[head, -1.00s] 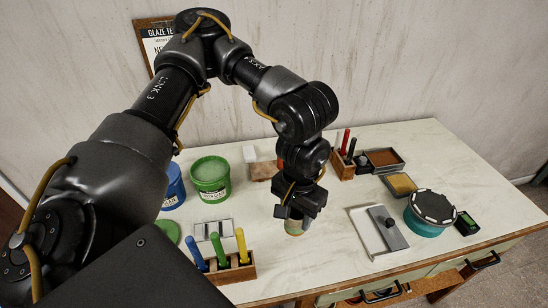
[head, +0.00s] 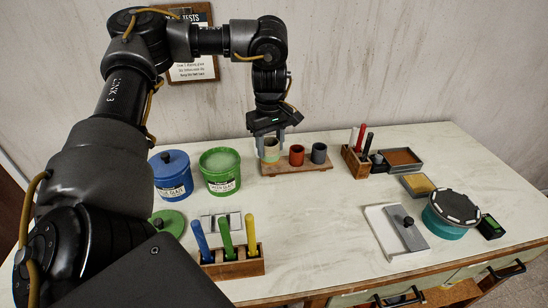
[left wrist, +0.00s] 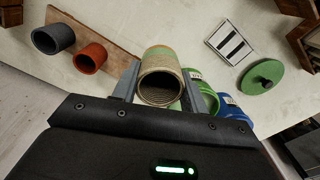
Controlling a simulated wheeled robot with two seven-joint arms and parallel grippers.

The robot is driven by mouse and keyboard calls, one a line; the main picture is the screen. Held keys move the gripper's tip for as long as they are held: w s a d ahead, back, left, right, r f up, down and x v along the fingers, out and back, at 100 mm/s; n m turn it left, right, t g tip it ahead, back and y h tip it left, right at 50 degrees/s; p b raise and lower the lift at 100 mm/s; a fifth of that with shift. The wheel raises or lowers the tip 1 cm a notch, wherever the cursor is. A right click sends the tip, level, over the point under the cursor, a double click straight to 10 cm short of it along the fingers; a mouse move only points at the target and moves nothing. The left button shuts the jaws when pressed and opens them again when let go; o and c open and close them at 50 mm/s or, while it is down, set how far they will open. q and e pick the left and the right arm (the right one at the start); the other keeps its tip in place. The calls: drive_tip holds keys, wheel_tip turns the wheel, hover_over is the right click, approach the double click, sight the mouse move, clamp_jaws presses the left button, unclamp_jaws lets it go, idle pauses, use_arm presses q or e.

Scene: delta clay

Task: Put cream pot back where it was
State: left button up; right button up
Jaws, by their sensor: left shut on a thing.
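The cream pot (head: 271,153), with a green band, is between the fingers of my left gripper (head: 269,142), which is shut on it. It is upright at the left end of a wooden board (head: 297,167); I cannot tell whether it touches the board. A red pot (head: 296,155) and a grey pot (head: 319,153) stand on the board to its right. In the left wrist view the cream pot (left wrist: 160,76) sits between the fingers, with the red pot (left wrist: 90,58) and grey pot (left wrist: 54,39) apart from it. My right gripper is out of view.
A green tub (head: 220,173) and a blue tub (head: 172,178) stand left of the board. A wooden holder with red and black tools (head: 357,160) is at its right. A holder with coloured tools (head: 232,263) is in front. The middle of the table is clear.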

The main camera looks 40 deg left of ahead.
use_arm(q)
drive_tip(key=w+a+f, duration=0.2)
drive_tip(key=w, duration=0.1)
drive_tip(key=w+a+f+p, duration=0.1)
drive_tip(key=w+a+f, duration=0.1)
drive_tip(key=f, duration=0.1)
drive_tip(key=w+a+f, duration=0.3)
drive_tip(key=shift+w+p, duration=0.35)
drive_tip(key=shift+w+a+f, duration=0.25)
drive_tip(key=shift+w+f, duration=0.1)
drive_tip(key=shift+f, duration=0.25)
wheel_tip(320, 180, down, 2)
drive_tip(key=shift+f+p, duration=0.1)
drive_tip(key=shift+p, duration=0.6)
drive_tip(key=shift+f, duration=0.45)
drive_tip(key=o, duration=1.1)
drive_tip(key=shift+f, duration=0.1)
